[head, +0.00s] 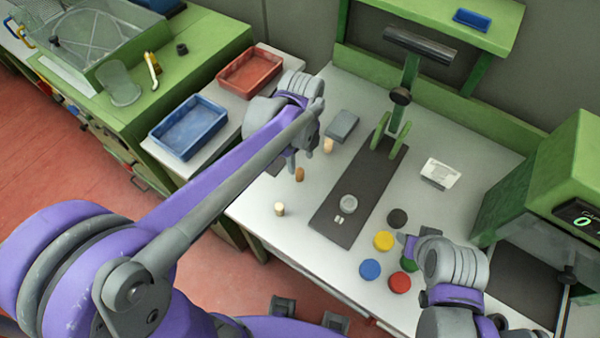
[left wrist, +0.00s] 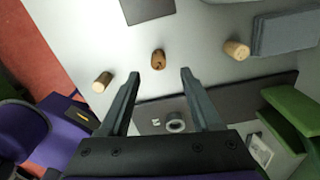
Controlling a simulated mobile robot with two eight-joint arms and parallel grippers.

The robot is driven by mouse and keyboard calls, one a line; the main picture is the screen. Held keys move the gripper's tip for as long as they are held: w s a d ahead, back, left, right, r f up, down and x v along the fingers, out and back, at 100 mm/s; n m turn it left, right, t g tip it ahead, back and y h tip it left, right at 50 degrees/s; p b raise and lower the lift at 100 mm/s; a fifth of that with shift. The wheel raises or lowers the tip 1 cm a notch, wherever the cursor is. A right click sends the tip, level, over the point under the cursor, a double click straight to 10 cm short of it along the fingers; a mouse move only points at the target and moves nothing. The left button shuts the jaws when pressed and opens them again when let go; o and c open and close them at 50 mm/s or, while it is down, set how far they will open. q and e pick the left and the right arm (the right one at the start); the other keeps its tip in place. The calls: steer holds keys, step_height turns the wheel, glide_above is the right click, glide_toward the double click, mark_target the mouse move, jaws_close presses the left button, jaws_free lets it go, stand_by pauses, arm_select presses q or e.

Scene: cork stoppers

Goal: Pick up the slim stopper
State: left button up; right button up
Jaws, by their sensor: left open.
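Three cork stoppers stand apart on the white bench. A brown stopper (head: 299,174) looks the narrowest; it also shows in the left wrist view (left wrist: 158,60). A pale stopper (head: 280,210) is nearer the front edge, at left in the left wrist view (left wrist: 102,82). A tan stopper (head: 328,146) is by the grey block, at right in the left wrist view (left wrist: 236,49). My left gripper (head: 303,157) is open and empty, above the bench; in the left wrist view the brown stopper lies just beyond the gap between its fingertips (left wrist: 160,73). My right gripper (head: 413,243) is partly hidden, its jaws unclear.
A grey block (head: 342,125) lies behind the tan stopper. Coloured discs (head: 383,241) lie near my right gripper. Blue (head: 187,127) and red (head: 249,72) trays are at left.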

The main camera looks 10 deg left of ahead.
mark_target(300, 170)
arm_select(q)
steer(key=shift+w+f, duration=0.1)
steer(key=shift+f, duration=0.55)
step_height(300, 170, down, 5)
steer(key=shift+a+r, duration=0.1)
steer(key=shift+a, duration=0.05)
jaws_close()
